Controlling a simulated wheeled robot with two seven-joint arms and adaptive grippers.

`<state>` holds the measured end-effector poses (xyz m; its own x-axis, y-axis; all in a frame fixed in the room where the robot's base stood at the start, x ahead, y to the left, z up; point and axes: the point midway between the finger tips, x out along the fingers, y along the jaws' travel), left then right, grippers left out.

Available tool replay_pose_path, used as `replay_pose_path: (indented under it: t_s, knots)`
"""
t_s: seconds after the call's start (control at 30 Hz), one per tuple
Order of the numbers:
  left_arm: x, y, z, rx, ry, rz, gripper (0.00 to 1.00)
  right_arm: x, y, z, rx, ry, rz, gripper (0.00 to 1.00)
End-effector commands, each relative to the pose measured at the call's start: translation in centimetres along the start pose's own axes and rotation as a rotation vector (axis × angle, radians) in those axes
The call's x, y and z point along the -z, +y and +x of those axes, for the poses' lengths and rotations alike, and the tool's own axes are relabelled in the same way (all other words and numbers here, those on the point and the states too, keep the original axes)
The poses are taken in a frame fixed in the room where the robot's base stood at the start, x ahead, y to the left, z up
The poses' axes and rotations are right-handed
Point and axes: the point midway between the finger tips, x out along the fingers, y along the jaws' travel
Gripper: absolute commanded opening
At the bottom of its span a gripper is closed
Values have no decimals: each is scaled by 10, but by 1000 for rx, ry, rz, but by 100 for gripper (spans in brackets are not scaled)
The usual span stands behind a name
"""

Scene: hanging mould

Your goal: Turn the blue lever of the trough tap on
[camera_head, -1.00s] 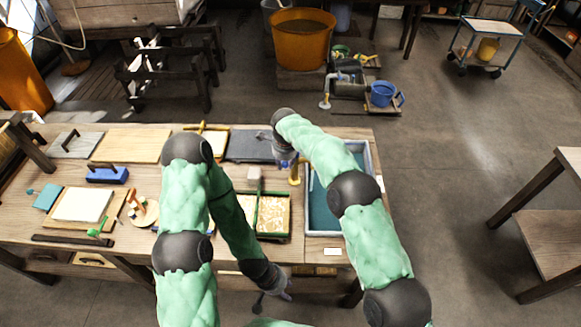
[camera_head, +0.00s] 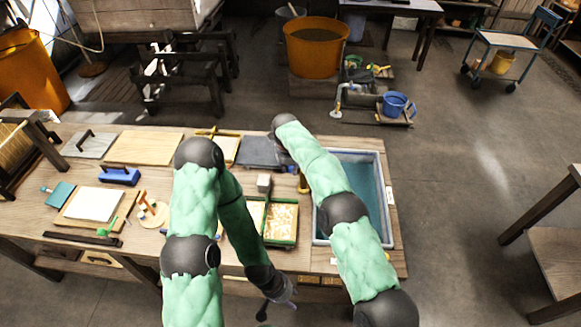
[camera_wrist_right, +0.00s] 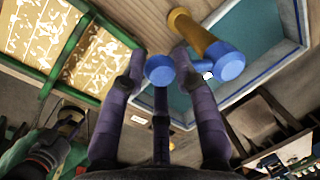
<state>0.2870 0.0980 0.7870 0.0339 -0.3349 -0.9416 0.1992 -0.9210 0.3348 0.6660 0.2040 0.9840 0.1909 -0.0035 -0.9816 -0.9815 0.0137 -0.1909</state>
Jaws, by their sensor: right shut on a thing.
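The brass trough tap (camera_wrist_right: 196,33) with a blue end cap (camera_wrist_right: 230,65) stands at the trough's near edge in the right wrist view; a bit of it shows in the head view (camera_head: 303,184). The blue lever (camera_wrist_right: 160,71) reaches out from the tap, its round end towards the camera. My right gripper (camera_wrist_right: 158,58) has its fingers on either side of the lever and is shut on it. In the head view my right arm hides this gripper and the lever. My left gripper (camera_head: 277,300) is empty, fingers apart, low in front of the bench.
The blue-lined trough (camera_head: 387,205) is at the bench's right end. A green-framed mould (camera_head: 296,222) lies just left of the tap. Boards, a blue-handled block (camera_head: 119,176) and small tools cover the bench's left side.

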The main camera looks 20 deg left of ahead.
Motion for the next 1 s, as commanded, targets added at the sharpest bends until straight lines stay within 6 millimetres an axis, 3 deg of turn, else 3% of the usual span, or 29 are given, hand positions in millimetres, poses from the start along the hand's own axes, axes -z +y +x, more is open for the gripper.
replay_pose_path:
  t_s: [0.1,0.13,0.2,0.67,1.0]
  knots:
    - [0,0,0,0,0,0,40,-3,2,1,-2,-4,-1,0]
    - [0,0,0,0,0,0,40,-3,2,1,-2,-4,-1,33]
    - [0,0,0,0,0,0,40,-3,2,1,-2,-4,-1,53]
    - [0,0,0,0,0,0,40,-1,0,-8,2,-4,0,54]
    - [0,0,0,0,0,0,40,-2,0,-70,3,-5,-1,54]
